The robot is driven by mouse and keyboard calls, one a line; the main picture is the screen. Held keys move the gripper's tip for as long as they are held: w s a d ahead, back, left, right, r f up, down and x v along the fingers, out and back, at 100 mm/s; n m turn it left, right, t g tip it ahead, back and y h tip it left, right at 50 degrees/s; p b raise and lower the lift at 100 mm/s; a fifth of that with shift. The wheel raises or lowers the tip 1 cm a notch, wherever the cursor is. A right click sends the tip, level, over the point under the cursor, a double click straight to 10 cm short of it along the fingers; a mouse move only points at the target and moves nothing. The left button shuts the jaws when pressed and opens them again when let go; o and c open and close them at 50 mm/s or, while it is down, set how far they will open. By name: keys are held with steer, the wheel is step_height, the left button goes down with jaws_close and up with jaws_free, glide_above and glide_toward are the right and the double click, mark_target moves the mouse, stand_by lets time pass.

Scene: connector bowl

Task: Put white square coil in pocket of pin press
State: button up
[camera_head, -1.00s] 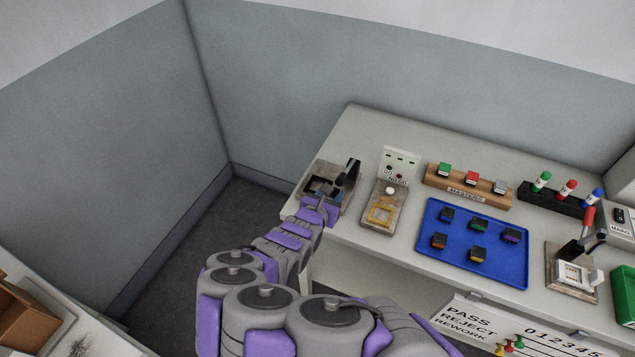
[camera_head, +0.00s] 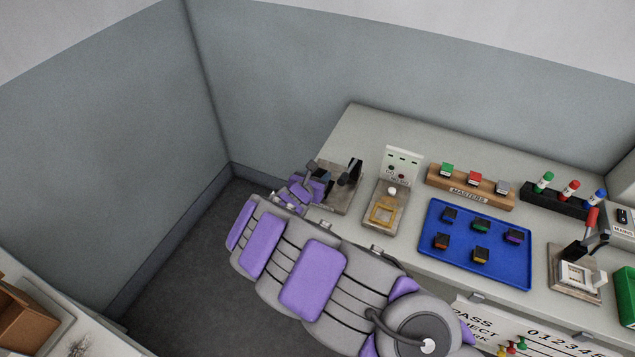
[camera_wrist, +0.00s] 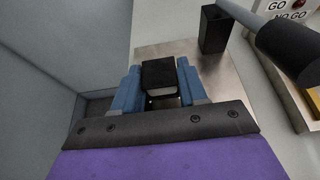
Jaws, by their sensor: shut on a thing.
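My gripper (camera_wrist: 158,90) is over the left press (camera_head: 342,201), at the table's left end. Its blue fingers are shut on a small square block (camera_wrist: 158,76) with a black face and a pale strip along its lower edge; I take this for the coil, but its whiteness barely shows. The press has a metal base plate, a black post (camera_wrist: 213,30) and a lever with a black handle (camera_wrist: 287,50). My gripper hides most of the pocket, so I cannot tell whether the block touches it.
Right of it stands the GO/NO GO fixture (camera_head: 385,218) with an amber frame. Beyond are a blue tray (camera_head: 465,259) of several blocks, a MASTERS rack (camera_head: 470,191) and another lever fixture (camera_head: 575,284) with a white square frame. Open floor lies left of the table.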

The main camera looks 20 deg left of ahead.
step_height(320, 180, down, 2)
steer(key=shift+d+f+b, duration=0.15)
steer(key=shift+f+b, duration=0.1)
steer(key=shift+b, duration=0.15)
steer(key=shift+c, duration=0.3)
steer(key=shift+d, duration=0.1)
steer(key=shift+c, duration=0.6)
steer(key=o, duration=1.2)
steer(key=shift+s+r, duration=0.1)
steer(key=shift+s, duration=0.1)
steer(key=p+v, duration=0.3)
steer(key=v, duration=0.8)
steer(key=shift+r, duration=0.1)
steer(key=shift+s, duration=0.25)
